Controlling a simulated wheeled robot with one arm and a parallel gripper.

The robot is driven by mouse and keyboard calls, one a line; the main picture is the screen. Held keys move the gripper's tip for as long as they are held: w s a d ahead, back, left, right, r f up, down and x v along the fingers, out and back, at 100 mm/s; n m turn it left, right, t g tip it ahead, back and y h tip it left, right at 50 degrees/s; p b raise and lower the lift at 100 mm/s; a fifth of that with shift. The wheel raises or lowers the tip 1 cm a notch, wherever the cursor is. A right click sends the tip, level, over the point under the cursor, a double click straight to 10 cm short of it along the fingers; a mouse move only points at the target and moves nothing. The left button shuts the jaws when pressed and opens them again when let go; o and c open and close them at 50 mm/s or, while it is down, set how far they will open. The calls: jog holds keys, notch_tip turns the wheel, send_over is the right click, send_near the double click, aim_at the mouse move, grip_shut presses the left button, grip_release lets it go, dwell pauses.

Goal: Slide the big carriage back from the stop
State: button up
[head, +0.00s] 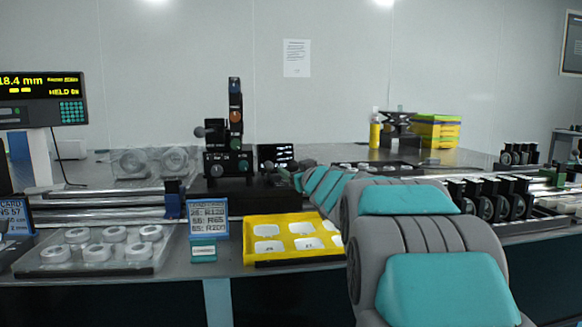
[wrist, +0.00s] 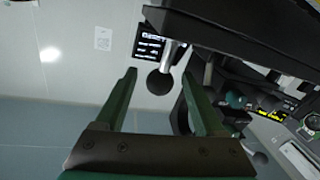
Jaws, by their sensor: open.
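The big carriage (head: 232,193) is a wide black block on the rail, carrying a tower of black mounts with knobs. In the wrist view a dark slab (wrist: 240,35), apparently its body, crosses the top right. A black ball knob (wrist: 159,83) on a pale stem hangs from it. My gripper (wrist: 159,73) is open, its two green fingers on either side of the knob in the picture. Whether they reach around it or stop short is unclear; no contact shows. In the head view my arm hides most of the gripper at the carriage's right side. A dark blue block (head: 173,197), perhaps the stop, stands left of the carriage.
The steel rail (head: 110,205) runs left from the carriage. A readout (head: 42,88) shows 18.4 mm and HELD. A clear tray (head: 95,250) of white rings, a label card (head: 207,218) and a yellow tray (head: 290,240) line the front. Black lens mounts (head: 490,200) stand at right.

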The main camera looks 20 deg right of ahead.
jog(key=shift+w+d, duration=0.15)
jog(key=shift+w, duration=1.95)
jog(key=shift+c, duration=0.2)
grip_shut()
